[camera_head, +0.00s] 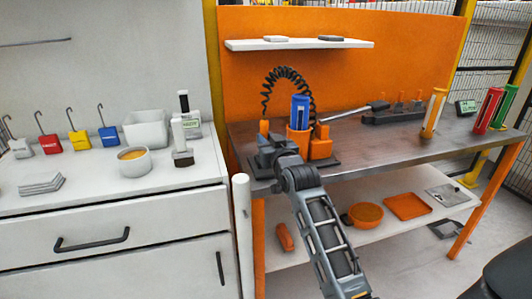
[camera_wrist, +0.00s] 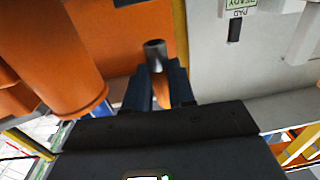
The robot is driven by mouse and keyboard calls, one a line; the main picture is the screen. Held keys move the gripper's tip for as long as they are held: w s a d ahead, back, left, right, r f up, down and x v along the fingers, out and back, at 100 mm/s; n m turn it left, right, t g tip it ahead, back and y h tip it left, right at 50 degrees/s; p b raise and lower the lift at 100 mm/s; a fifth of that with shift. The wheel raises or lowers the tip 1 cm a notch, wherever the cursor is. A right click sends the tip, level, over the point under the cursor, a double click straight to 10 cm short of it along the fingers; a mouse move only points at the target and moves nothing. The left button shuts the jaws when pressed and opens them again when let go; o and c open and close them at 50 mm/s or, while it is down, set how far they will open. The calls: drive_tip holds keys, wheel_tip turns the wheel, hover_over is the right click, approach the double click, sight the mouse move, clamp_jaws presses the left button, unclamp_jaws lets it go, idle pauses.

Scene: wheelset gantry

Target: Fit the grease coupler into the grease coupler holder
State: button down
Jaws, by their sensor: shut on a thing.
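My gripper (camera_head: 274,152) is over the left end of the steel bench, beside the orange cup with a blue cartridge. In the wrist view my gripper (camera_wrist: 159,84) is shut on the grease coupler (camera_wrist: 154,52), a short dark grey tube that sticks out past the fingertips. An orange part shows between the fingers; I cannot tell whether it belongs to the coupler. An orange block (camera_head: 320,145) stands right of the cup; I cannot tell surely whether it is the grease coupler holder. My gripper hides part of this bench area in the head view.
The orange cup (camera_head: 298,143) with its blue cartridge (camera_head: 299,110) stands close to my gripper, with a black coiled hose (camera_head: 289,72) arching behind. A white cabinet (camera_head: 100,205) is at left. The bench's middle (camera_head: 375,143) is clear.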

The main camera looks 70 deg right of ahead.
drive_tip(key=shift+w+f, duration=0.2)
drive_tip(key=shift+f, duration=1.95)
drive_tip(key=shift+f, duration=0.1)
drive_tip(key=shift+f, duration=0.1)
drive_tip(key=c, duration=0.9)
unclamp_jaws()
drive_tip(key=shift+c, duration=0.2)
